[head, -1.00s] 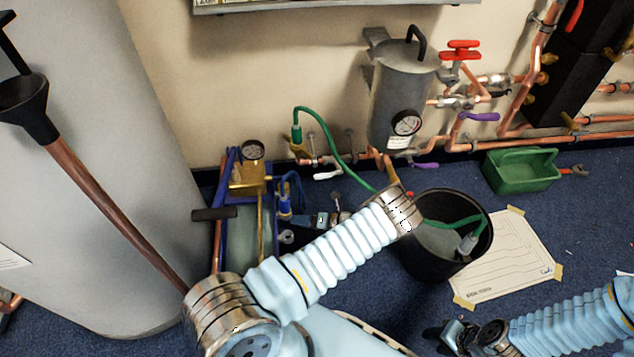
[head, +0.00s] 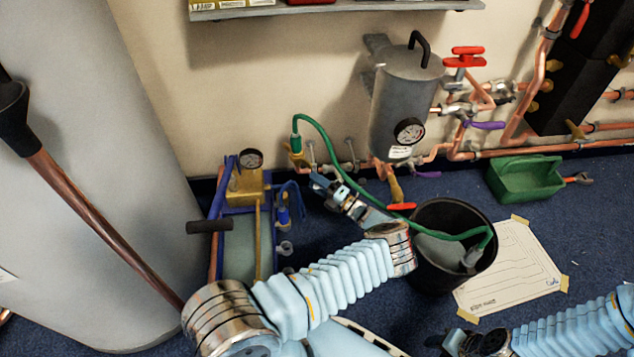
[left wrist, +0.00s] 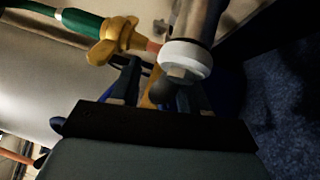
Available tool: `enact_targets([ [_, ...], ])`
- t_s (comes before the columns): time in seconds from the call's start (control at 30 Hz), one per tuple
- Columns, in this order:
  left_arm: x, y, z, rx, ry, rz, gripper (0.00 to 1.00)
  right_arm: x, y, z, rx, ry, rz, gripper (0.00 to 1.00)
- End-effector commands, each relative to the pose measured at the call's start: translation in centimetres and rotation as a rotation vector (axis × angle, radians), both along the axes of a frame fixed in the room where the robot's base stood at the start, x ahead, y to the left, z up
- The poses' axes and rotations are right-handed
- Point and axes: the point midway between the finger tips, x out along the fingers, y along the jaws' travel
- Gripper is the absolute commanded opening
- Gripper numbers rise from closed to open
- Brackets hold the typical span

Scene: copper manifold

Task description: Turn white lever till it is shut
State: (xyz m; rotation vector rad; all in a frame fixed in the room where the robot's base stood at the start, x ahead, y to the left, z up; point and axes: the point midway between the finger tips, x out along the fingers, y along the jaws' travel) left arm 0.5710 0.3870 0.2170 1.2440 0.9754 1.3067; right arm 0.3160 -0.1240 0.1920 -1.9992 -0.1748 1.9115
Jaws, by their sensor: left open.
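The white lever's valve is on the low copper pipe by the wall; in the head view my left gripper (head: 322,181) covers that spot and I cannot make out the lever. In the left wrist view a white rounded part (left wrist: 186,58) with a metal nut, likely the lever's hub end, sits just beyond the fingers. My left gripper (left wrist: 158,88) is open there, its fingers close to the white part; contact cannot be told. My right gripper (head: 455,343) is low at the right in the head view, dark and small, its jaws unclear.
A brass fitting (left wrist: 118,42) with a green hose (head: 335,145) is beside the valve. A black bucket (head: 452,215) stands right of my left forearm. A blue-framed pump (head: 240,195) stands left. A grey tank (head: 402,100) and red lever (head: 401,206) are nearby.

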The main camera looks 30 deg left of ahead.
Motion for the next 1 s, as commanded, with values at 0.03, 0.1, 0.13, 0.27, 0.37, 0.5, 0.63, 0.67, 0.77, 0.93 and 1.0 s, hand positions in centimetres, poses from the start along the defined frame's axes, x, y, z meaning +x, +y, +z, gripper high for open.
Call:
enact_targets([
  [0.03, -0.01, 0.15, 0.02, 0.0, 0.0, 0.0, 0.45, 0.0, 0.0, 0.01, 0.0, 0.0, 0.0, 0.43],
  [0.1, 0.0, 0.21, 0.02, 0.0, 0.0, 0.0, 0.45, 0.0, 0.0, 0.0, 0.0, 0.0, 0.0, 0.43],
  [0.13, 0.0, 0.2, 0.02, 0.0, 0.0, 0.0, 0.45, 0.0, 0.0, 0.0, 0.0, 0.0, 0.0, 0.43],
  [0.27, -0.01, 0.2, 0.01, 0.0, 0.0, 0.001, 0.42, 0.0, 0.0, 0.0, 0.0, 0.0, 0.0, 0.43],
  [0.37, -0.01, 0.19, 0.0, 0.0, 0.0, 0.001, 0.27, 0.0, 0.0, 0.0, 0.0, 0.0, 0.0, 0.43],
  [0.5, -0.01, 0.19, 0.0, -0.001, 0.0, 0.001, 0.06, 0.0, 0.0, 0.0, 0.0, 0.0, 0.0, 0.43],
  [0.63, -0.02, 0.19, -0.01, -0.001, 0.0, 0.001, 0.0, 0.0, 0.0, -0.01, 0.0, 0.0, 0.0, 0.43],
  [0.67, -0.02, 0.19, -0.01, -0.001, 0.0, 0.001, 0.0, 0.0, 0.0, -0.01, 0.0, 0.0, 0.0, 0.43],
  [0.77, -0.02, 0.19, -0.02, -0.001, 0.0, 0.001, 0.0, 0.0, 0.0, -0.01, 0.0, 0.0, 0.0, 0.43],
  [0.93, -0.03, 0.18, -0.04, 0.008, 0.007, 0.001, 0.0, 0.0, 0.02, -0.28, 0.0, 0.001, 0.0, 0.43],
  [1.0, -0.05, 0.19, -0.01, 0.02, 0.016, 0.002, 0.0, -0.02, 0.04, -0.59, 0.001, 0.001, 0.0, 0.43],
])
